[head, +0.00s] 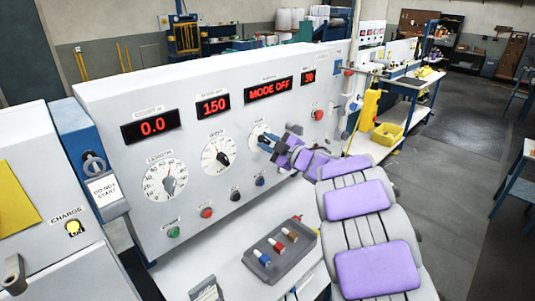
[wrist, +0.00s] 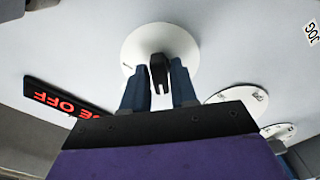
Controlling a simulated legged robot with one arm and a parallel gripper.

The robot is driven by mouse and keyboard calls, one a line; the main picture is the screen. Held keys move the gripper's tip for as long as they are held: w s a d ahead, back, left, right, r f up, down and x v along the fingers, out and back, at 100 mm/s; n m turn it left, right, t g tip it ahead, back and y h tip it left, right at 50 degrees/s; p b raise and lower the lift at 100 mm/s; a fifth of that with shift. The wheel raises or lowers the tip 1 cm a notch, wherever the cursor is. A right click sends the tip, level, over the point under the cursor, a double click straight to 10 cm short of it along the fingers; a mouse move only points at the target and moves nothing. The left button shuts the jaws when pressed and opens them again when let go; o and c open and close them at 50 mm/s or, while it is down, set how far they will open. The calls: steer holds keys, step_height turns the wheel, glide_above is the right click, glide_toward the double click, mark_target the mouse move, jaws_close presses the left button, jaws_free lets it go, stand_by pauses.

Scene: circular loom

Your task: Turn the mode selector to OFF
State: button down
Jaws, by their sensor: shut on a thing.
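The mode selector is a dark knob (wrist: 158,72) on a round white dial (wrist: 135,45), seen between my fingers in the wrist view. In the head view its white dial (head: 258,132) is partly hidden behind my gripper (head: 270,143). My gripper, with blue fingers, is shut on the knob, as the wrist view also shows (wrist: 158,92). The red display above the dial reads MODE OFF (head: 269,89) in the head view. In the wrist view this display (wrist: 60,100) is upside down and partly cut off by my gripper. The dial's markings are hidden or too small to read.
Two other dials, one large (head: 164,181) and one smaller (head: 219,154), sit to the left. Green (head: 173,232), red (head: 207,213), black and blue buttons run below. A red button (head: 318,115) is at the right.

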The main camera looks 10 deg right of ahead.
steer(key=shift+f+n, duration=0.2)
steer(key=shift+n, duration=0.3)
steer(key=c, duration=1.2)
jaws_free()
steer(key=shift+w, duration=0.1)
steer(key=shift+o, duration=0.6)
steer(key=shift+w, duration=0.15)
steer(key=shift+s+r, duration=0.1)
steer(key=shift+s, duration=0.1)
steer(key=v, duration=0.7)
steer(key=shift+p, duration=0.35)
steer(key=shift+w, duration=0.1)
